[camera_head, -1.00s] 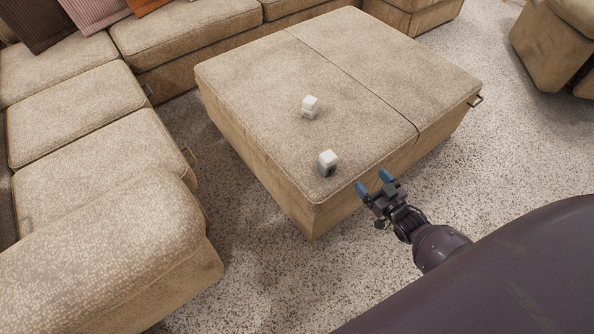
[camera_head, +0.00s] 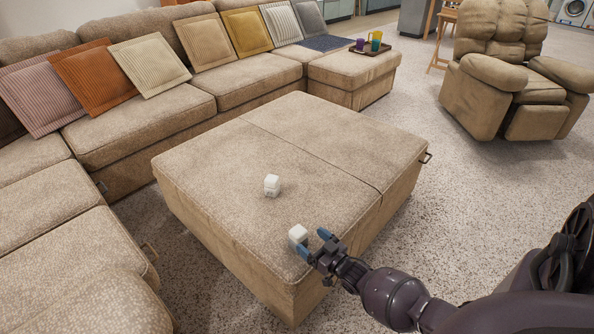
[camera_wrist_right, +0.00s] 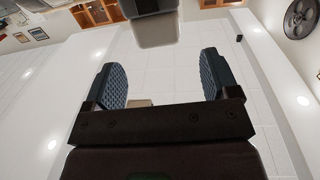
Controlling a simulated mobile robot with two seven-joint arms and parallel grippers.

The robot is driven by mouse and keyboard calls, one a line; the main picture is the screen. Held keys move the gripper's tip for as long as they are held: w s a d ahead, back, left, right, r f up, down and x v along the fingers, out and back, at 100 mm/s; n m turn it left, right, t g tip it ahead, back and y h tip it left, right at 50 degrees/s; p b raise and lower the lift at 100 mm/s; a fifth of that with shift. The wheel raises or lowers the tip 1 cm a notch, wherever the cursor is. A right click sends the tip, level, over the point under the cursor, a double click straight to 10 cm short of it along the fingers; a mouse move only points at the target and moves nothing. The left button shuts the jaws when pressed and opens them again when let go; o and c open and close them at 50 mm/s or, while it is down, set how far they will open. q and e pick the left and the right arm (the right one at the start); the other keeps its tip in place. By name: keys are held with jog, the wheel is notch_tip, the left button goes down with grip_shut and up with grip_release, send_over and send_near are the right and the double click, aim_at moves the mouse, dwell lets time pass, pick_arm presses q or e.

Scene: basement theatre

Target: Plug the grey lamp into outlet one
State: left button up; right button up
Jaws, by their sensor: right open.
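Two small white-and-grey blocks are on the beige ottoman (camera_head: 225,150): a near block (camera_head: 298,235) by its front edge and a far block (camera_head: 272,185) nearer the middle. I cannot tell whether either belongs to the grey lamp. No lamp or outlet can be made out. My right gripper (camera_head: 313,243) is open, its blue fingertips right by the near block; contact cannot be told. In the right wrist view the gripper (camera_wrist_right: 160,78) shows spread fingers. A dark and light-grey block (camera_wrist_right: 155,22) shows ahead of their tips, probably the near block. My left gripper is out of view.
A beige sectional sofa (camera_head: 220,82) with several cushions runs along the left and back. A tray with cups (camera_head: 375,42) sits on its far end. A recliner (camera_head: 515,80) stands at the back right. Speckled carpet (camera_head: 450,180) is clear right of the ottoman.

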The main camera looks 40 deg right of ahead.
aim_at(304, 235)
jog(key=w, duration=0.1)
jog(key=w+f+b, duration=0.1)
jog(key=w, duration=0.1)
jog(key=shift+w, duration=0.2)
jog(key=shift+w+r, duration=0.2)
jog(key=shift+w, duration=0.35)
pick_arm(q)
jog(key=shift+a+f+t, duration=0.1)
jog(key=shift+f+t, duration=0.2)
pick_arm(e)
jog(key=shift+w+r, duration=0.1)
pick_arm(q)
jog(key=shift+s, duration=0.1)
pick_arm(e)
jog(key=c, duration=1)
jog(key=shift+c, duration=0.2)
